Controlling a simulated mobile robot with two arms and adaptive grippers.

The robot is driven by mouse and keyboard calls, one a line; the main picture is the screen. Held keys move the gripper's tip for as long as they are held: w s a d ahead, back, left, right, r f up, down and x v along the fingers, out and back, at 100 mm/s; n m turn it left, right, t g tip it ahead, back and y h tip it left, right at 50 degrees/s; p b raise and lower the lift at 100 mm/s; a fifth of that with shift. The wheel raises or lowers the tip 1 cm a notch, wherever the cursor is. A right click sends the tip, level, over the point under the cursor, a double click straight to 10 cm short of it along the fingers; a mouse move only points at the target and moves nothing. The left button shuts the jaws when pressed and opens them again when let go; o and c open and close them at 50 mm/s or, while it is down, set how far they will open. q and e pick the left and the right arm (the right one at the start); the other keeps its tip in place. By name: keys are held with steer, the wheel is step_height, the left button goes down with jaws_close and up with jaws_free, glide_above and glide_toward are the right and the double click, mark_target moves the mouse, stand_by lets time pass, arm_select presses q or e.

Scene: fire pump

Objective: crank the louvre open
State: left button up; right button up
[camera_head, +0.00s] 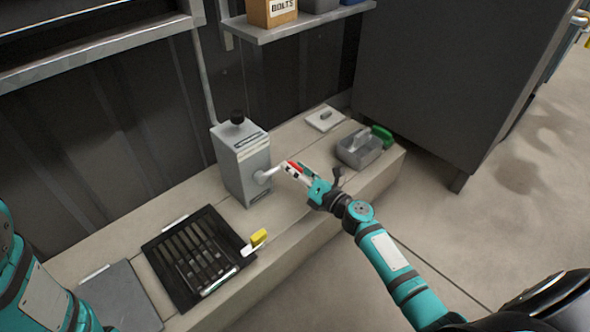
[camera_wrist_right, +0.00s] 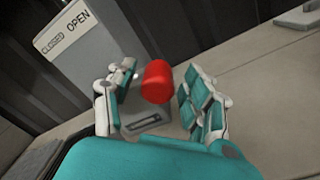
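A grey crank box (camera_head: 243,165) with a black knob on top stands on the bench. Its pale crank arm (camera_head: 265,175) reaches out to the right, to a red handle (camera_wrist_right: 157,82). My right gripper (camera_head: 306,175) is at that handle. In the right wrist view its fingers are apart, one on each side of the red handle, with gaps showing. A black frame with grey slats (camera_head: 200,258), which looks like the louvre, lies left of the box, with a yellow tab (camera_head: 259,237) at its right side. My left arm shows at the left edge; its gripper is out of view.
The box carries a CLOSED/OPEN label (camera_wrist_right: 65,32). A grey caddy (camera_head: 359,150) with a green item (camera_head: 382,136) and a white plate (camera_head: 325,118) are on the bench at right. A shelf (camera_head: 298,27) with a BOLTS box hangs above. A dark cabinet (camera_head: 450,70) stands behind.

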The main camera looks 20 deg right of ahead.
steer(key=shift+s, duration=0.1)
steer(key=v, duration=1.1)
steer(key=shift+s, duration=0.35)
steer(key=shift+d+r, duration=0.1)
